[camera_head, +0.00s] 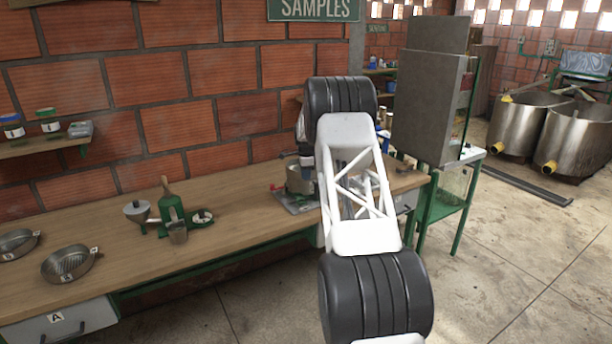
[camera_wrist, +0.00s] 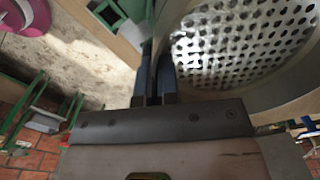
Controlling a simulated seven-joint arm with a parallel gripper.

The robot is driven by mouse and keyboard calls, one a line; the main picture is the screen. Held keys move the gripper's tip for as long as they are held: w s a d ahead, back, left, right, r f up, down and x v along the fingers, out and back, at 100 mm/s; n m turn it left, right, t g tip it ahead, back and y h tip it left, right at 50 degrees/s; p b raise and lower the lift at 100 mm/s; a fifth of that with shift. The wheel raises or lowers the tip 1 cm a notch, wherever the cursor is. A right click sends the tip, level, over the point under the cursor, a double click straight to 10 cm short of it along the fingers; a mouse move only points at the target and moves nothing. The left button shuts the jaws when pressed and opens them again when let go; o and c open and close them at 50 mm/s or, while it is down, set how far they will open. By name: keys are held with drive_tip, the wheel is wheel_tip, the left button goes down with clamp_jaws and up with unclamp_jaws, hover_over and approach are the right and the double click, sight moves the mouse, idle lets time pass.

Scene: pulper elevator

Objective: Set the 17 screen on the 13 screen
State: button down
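A round metal screen with round holes (camera_wrist: 245,45) fills the upper right of the wrist view, close to my gripper; its number does not show there. The two dark fingers of my gripper (camera_wrist: 154,75) are close together at its left edge and look shut on its wall. In the head view my gripper (camera_head: 305,165) is mostly hidden behind my arm, over the right part of the bench. Two shallow metal screens lie at the bench's left end: a front screen with slots (camera_head: 70,263) and a back screen (camera_head: 17,242). I cannot read their small labels clearly.
A green hand mill (camera_head: 172,213) and a grey funnel cup (camera_head: 137,210) stand mid-bench (camera_head: 235,212). A metal pot-like thing (camera_head: 299,181) sits on a tray by my gripper. A shelf (camera_head: 45,145) with jars hangs at left. A grey panel (camera_head: 425,105) rises right of my arm.

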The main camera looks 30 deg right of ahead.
drive_tip(key=c, duration=1.3)
unclamp_jaws()
drive_tip(key=shift+r, duration=0.1)
drive_tip(key=shift+r, duration=3.85)
